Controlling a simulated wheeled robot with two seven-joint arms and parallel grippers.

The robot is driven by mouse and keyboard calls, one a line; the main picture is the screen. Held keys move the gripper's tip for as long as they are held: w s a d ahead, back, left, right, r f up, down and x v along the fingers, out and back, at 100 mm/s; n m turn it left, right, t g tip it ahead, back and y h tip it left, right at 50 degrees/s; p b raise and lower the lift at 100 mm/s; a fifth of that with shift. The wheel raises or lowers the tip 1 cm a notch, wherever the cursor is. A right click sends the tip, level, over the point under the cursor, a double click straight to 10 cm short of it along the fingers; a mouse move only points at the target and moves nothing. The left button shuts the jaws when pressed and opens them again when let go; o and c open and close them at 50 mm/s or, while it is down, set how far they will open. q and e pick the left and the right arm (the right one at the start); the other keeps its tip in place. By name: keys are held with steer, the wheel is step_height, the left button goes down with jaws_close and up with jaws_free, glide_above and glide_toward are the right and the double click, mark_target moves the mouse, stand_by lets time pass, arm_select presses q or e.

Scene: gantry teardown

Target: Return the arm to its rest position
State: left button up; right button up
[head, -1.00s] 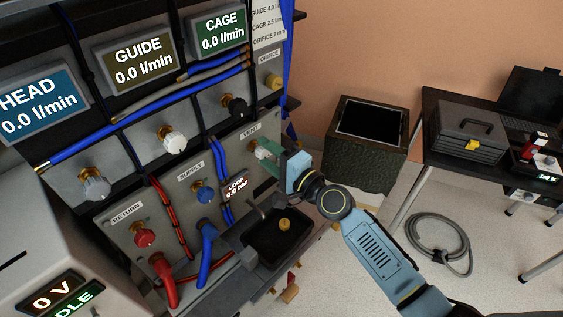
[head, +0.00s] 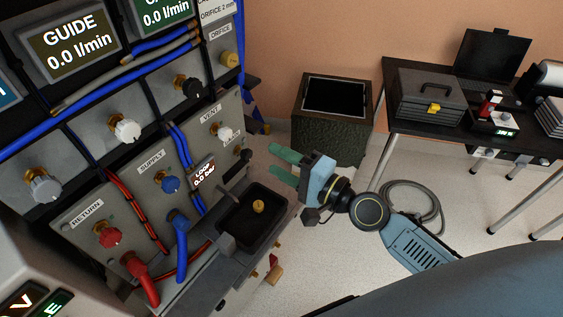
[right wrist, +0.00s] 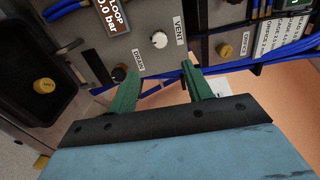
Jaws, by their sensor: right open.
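My right gripper (head: 283,162) has green fingers and a blue body. It is open and empty in the free space to the right of the panel. In the right wrist view its two fingers (right wrist: 158,95) stand apart with nothing between them. The white VENT knob (head: 224,134) on the grey panel is left of the fingers and apart from them; it also shows in the right wrist view (right wrist: 159,40). My right forearm (head: 425,248) reaches in from the lower right. My left gripper is not in view.
A black tray (head: 235,232) with a brass fitting (head: 259,206) sits below the panel. A dark bin (head: 326,135) stands behind the gripper. A table holds a toolbox (head: 430,97) and a laptop (head: 490,52). A coiled hose (head: 437,205) lies on the floor.

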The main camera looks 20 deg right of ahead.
stand_by(0.3)
steer(key=s+d+f+n+g+h+b, duration=0.1)
steer(key=s+d+f+n+g+h, duration=0.1)
steer(key=f, duration=0.9)
steer(key=s+d+f+n+g+h, duration=0.1)
steer(key=s+d+f+g+h, duration=0.15)
steer(key=f, duration=0.85)
steer(key=s+d+f+n+g+h+b, duration=0.1)
steer(key=s+d+f+n+h, duration=0.15)
steer(key=f, duration=0.85)
steer(key=s+d+f+n+g+h+b, duration=0.1)
steer(key=s+d+f+n+g, duration=0.2)
steer(key=s+f, duration=1)
steer(key=s+f+n+g, duration=0.2)
steer(key=s+f, duration=0.2)
steer(key=s, duration=0.5)
steer(key=s+a+f+n+g+h, duration=0.1)
steer(key=s+f+n+g, duration=0.2)
steer(key=s, duration=0.6)
step_height(320, 180, down, 2)
steer(key=shift+f+g+h+b, duration=0.15)
steer(key=shift+g+h+b, duration=0.2)
steer(key=shift+b, duration=0.1)
steer(key=shift+a+n, duration=0.1)
steer(key=shift+n, duration=0.15)
